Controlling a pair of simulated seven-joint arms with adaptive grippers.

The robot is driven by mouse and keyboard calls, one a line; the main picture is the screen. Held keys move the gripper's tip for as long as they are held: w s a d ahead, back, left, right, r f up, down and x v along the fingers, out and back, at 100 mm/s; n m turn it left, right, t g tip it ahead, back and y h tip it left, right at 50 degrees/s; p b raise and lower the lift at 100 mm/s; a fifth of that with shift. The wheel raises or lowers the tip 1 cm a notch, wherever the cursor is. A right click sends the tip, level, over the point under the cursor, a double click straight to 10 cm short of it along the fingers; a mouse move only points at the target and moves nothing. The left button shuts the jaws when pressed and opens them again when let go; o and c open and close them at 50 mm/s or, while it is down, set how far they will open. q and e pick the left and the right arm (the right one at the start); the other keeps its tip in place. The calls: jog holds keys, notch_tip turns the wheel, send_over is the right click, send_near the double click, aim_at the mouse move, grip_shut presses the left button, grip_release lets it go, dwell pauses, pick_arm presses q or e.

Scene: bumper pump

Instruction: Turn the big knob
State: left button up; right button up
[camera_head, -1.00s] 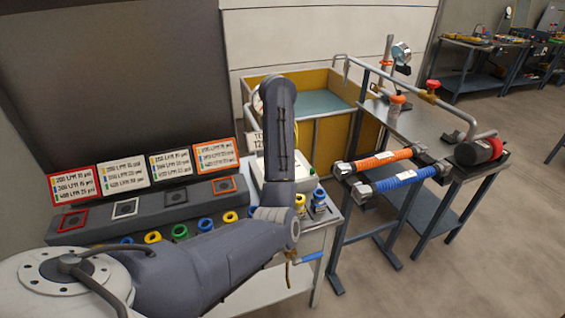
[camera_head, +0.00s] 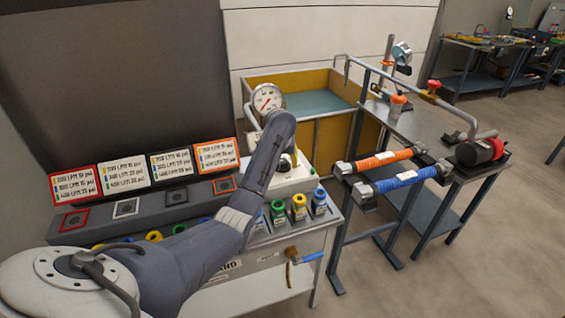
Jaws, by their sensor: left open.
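My left arm reaches in from the lower left and bends up over the bench. A round white gauge (camera_head: 267,98) with a red needle stands above the box. I cannot pick out the big knob for certain; it may be hidden behind my arm. My right gripper is not in view.
Coloured couplings (camera_head: 299,207) line the bench front, by a blue crank handle (camera_head: 313,256). Printed sign cards (camera_head: 171,164) stand at the left. At right, a stand holds orange (camera_head: 383,160) and blue (camera_head: 405,180) hoses. A yellow-walled tank (camera_head: 327,130) stands behind.

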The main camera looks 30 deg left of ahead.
pick_arm(q)
jog(key=shift+o, duration=0.3)
jog(key=shift+a+f, duration=0.1)
jog(key=shift+f, duration=0.05)
jog(key=c, duration=1.4)
